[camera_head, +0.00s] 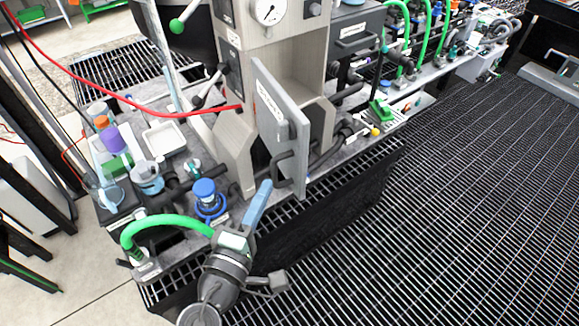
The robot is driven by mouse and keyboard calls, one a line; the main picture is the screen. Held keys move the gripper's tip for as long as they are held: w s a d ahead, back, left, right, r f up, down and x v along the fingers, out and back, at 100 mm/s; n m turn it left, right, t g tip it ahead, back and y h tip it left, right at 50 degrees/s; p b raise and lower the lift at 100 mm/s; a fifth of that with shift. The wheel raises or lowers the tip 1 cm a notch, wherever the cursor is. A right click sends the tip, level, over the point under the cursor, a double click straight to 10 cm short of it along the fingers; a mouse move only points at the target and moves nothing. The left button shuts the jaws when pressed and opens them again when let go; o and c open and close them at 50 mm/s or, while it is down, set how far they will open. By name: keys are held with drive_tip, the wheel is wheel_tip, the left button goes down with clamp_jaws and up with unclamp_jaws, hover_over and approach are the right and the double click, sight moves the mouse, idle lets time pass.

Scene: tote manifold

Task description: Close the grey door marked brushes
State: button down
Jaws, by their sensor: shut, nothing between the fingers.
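The grey door (283,112) stands open, swung out from the front of the beige cabinet (228,60). Its face bears a small white label (268,104), too small to read. A dark handle (283,165) sticks out low on the face, and part of the cabinet's opening (300,75) shows behind the door. My gripper (265,186) reaches up from the bottom of the picture. Its blue fingers are together and empty, just left of and below the handle. I cannot tell whether they touch it.
A green hose (165,222) curves close to my wrist on the left. A blue-capped fitting (205,192), a white tray (163,138) and several cups stand on the bench left of the door. A red cable (125,100) crosses there. Open grating floor (450,220) lies to the right.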

sight(297, 159)
drive_tip(key=w+d+p, duration=0.1)
drive_tip(key=w+d, duration=0.2)
drive_tip(key=w, duration=0.1)
drive_tip(key=shift+d+r+p, duration=0.1)
drive_tip(key=shift+d+p, duration=0.2)
drive_tip(key=shift+d, duration=0.1)
drive_tip(key=shift+w+d, duration=0.3)
drive_tip(key=shift+d, duration=0.15)
drive_tip(key=shift+d, duration=0.1)
